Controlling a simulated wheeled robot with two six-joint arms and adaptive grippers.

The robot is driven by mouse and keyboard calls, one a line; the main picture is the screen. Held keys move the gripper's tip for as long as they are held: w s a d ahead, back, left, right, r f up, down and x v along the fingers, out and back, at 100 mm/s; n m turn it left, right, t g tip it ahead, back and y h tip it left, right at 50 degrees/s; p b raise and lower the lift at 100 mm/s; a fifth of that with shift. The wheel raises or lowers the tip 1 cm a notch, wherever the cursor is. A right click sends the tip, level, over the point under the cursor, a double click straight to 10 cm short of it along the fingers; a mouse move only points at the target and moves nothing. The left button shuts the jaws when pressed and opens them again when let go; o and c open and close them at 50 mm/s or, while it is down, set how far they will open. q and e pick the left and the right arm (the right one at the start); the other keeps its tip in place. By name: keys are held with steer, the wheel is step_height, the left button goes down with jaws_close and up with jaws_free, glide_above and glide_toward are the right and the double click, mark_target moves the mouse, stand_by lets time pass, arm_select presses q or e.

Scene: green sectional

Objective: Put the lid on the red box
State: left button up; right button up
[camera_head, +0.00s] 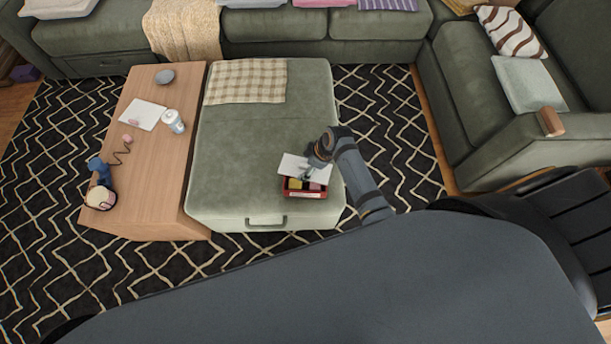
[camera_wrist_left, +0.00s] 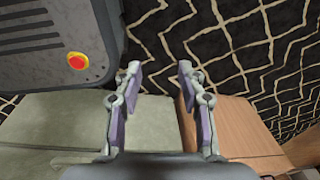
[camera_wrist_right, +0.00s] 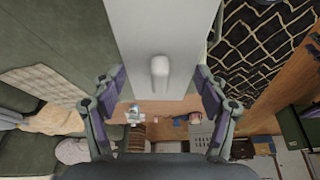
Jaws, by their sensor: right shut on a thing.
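The red box (camera_head: 290,194) sits at the front right corner of the green ottoman, with yellow, pink and other small contents showing. The white lid (camera_head: 293,164) is over the back of the box, and the front of the box is uncovered. My right gripper (camera_head: 311,168) is at the lid. Whether the lid touches the box is unclear.
The green ottoman (camera_head: 240,150) has a checked cloth (camera_head: 246,81) at its back. A wooden table (camera_head: 152,190) on its left holds a white cup (camera_head: 173,121), a paper (camera_head: 142,114), a grey dish (camera_head: 165,76) and a blue phone-like item (camera_head: 99,170). The ottoman's middle is clear.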

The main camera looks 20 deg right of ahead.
step_height(320, 180, down, 3)
steer(key=shift+w+f+n+y+b, duration=0.15)
steer(key=shift+n+y+b, duration=0.2)
steer(key=shift+n, duration=0.45)
steer(key=shift+f+n+g, duration=0.3)
steer(key=shift+n+g, duration=0.1)
steer(key=shift+a+r, duration=0.1)
steer(key=shift+a, duration=0.1)
arm_select(q)
step_height(320, 180, down, 8)
steer(key=w+d+b, duration=0.1)
steer(key=b, duration=0.5)
steer(key=shift+w+f, duration=0.15)
steer(key=shift+f, duration=0.05)
arm_select(e)
step_height(320, 180, down, 6)
steer(key=shift+f, duration=0.25)
arm_select(q)
steer(key=shift+d+r, duration=0.1)
steer(key=shift+r, duration=0.2)
arm_select(e)
steer(key=shift+d+r, duration=0.1)
arm_select(q)
steer(key=shift+w+r+p, duration=0.1)
steer(key=shift+r+p, duration=0.15)
steer(key=shift+p, duration=0.05)
